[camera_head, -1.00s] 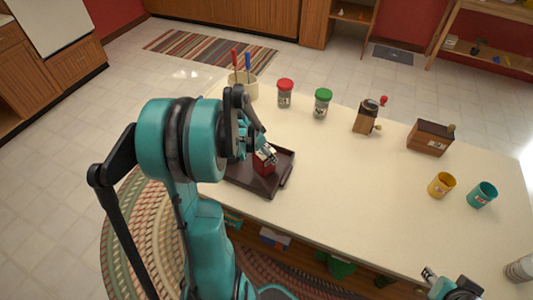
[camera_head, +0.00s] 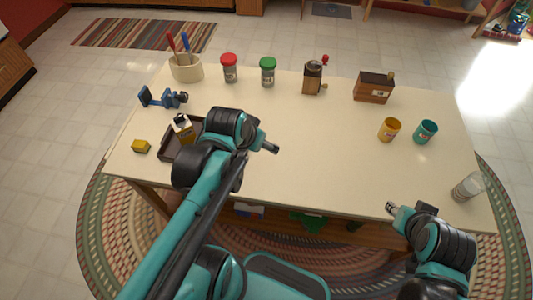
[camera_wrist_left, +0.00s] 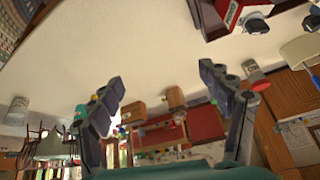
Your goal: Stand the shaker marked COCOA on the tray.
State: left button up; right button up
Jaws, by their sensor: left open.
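The dark brown tray (camera_head: 170,151) lies at the left of the table, partly hidden by my left arm. Two shakers stand at the back: one with a red lid (camera_head: 229,69) and one with a green lid (camera_head: 268,73). A pale grey shaker-like container (camera_head: 467,187) stands at the right edge. I cannot read any of their labels, so I cannot tell which is COCOA. My left gripper (camera_head: 270,147) is right of the tray above the table; its fingers are spread and empty in the wrist view (camera_wrist_left: 165,95). My right gripper (camera_head: 408,209) is at the front right edge, its opening unclear.
A box-like item (camera_head: 182,127) stands on the tray. Nearby are a yellow block (camera_head: 141,146), a blue device (camera_head: 160,97) and a utensil crock (camera_head: 186,69). A grinder (camera_head: 313,78), wooden box (camera_head: 374,87), yellow cup (camera_head: 389,130) and teal cup (camera_head: 425,132) stand rightward. The table's middle is clear.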

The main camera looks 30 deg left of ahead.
pick_arm(q)
jog(key=shift+t, duration=0.6)
jog(key=s+d, duration=0.2)
jog(key=d, duration=0.1)
jog(key=s+d, duration=0.1)
jog(key=d, duration=0.1)
jog(key=shift+s+r, duration=0.1)
dwell(0.6)
